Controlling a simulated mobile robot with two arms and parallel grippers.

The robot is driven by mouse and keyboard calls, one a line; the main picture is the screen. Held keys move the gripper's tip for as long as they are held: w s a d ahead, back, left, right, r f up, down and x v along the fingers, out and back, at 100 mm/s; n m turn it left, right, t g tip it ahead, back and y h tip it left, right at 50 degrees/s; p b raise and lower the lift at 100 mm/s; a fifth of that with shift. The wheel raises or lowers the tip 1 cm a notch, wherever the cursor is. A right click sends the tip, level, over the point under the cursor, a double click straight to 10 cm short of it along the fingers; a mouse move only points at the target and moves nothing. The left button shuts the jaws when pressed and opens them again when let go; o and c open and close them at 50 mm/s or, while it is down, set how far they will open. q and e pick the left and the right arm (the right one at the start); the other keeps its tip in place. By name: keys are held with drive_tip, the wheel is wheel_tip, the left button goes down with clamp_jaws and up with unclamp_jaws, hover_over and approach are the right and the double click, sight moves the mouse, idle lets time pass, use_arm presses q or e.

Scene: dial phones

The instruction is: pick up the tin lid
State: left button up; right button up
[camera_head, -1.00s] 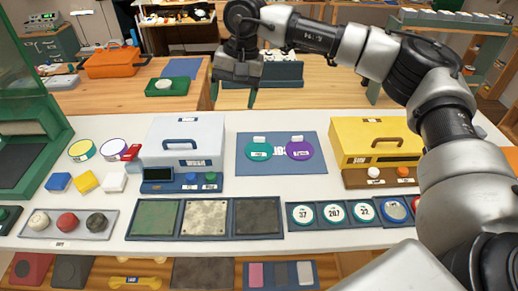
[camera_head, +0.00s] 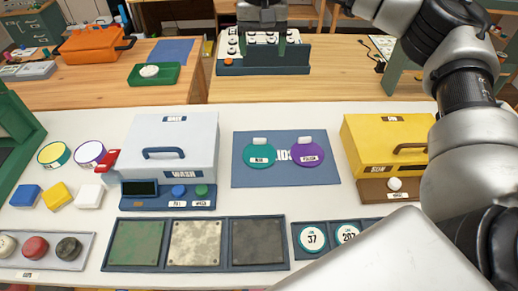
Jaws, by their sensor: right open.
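Two round lids lie on a blue mat (camera_head: 240,178) in the middle of the white table. The left one is a teal lid (camera_head: 260,157) and the right one is a purple lid (camera_head: 307,156). Each has a pale tab at its far edge and a small label that I cannot read surely, so I cannot tell which is the tin lid. My right gripper (camera_head: 262,46) is at the top of the view, beyond the mat, open and empty, with its fingers apart. It touches neither lid. My left gripper is out of view.
A white wash box (camera_head: 195,135) stands left of the mat and a yellow box (camera_head: 375,135) right of it. Three square panels in a dark tray (camera_head: 228,245) lie in front. A rack (camera_head: 300,60) stands on the wooden bench behind. My right arm covers the right side.

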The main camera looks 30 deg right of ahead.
wheel_tip(320, 180, down, 3)
drive_tip(key=b, duration=0.3)
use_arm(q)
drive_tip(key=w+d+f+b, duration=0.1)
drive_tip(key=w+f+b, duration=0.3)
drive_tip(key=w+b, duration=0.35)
use_arm(e)
hover_over(260, 141)
wheel_tip(260, 141, down, 7)
wheel_tip(260, 141, down, 13)
drive_tip(key=b, duration=0.8)
drive_tip(key=shift+s+d, duration=0.1)
drive_tip(key=shift+s, duration=0.05)
drive_tip(key=shift+f+b, duration=0.35)
drive_tip(key=shift+f, duration=2.6)
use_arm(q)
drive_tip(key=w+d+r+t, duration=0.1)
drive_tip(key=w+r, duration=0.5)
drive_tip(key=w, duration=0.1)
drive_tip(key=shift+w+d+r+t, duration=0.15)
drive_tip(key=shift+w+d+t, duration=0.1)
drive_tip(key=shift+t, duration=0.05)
use_arm(e)
drive_tip(key=shift+w, duration=0.2)
drive_tip(key=c, duration=1)
drive_tip(key=shift+r, duration=0.1)
